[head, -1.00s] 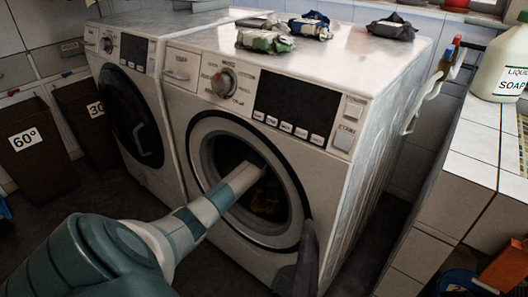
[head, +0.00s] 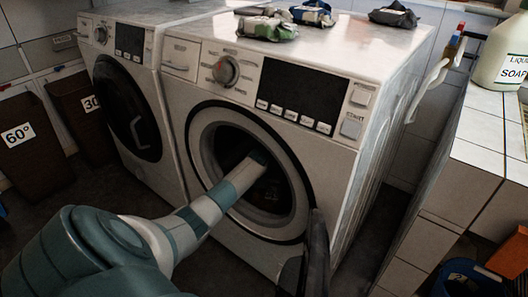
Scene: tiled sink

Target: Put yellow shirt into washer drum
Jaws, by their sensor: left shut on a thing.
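The near white washer (head: 185,130) has its round door (head: 316,255) open, seen almost edge-on at the lower right of the opening. My left arm reaches from the lower left through the opening, with its gripper (head: 262,160) inside the dark drum (head: 232,140). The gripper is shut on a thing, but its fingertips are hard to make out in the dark. The yellow shirt is not clearly visible now; a yellowish patch showed in the drum just under the gripper a second ago. My right gripper is out of view.
A second washer (head: 128,105) with a shut door stands at the left. Several folded cloths and packs (head: 268,28) lie on top of the near washer. A tiled counter (head: 480,130) with a soap bottle (head: 505,60) is at the right. Brown bins (head: 30,145) stand far left.

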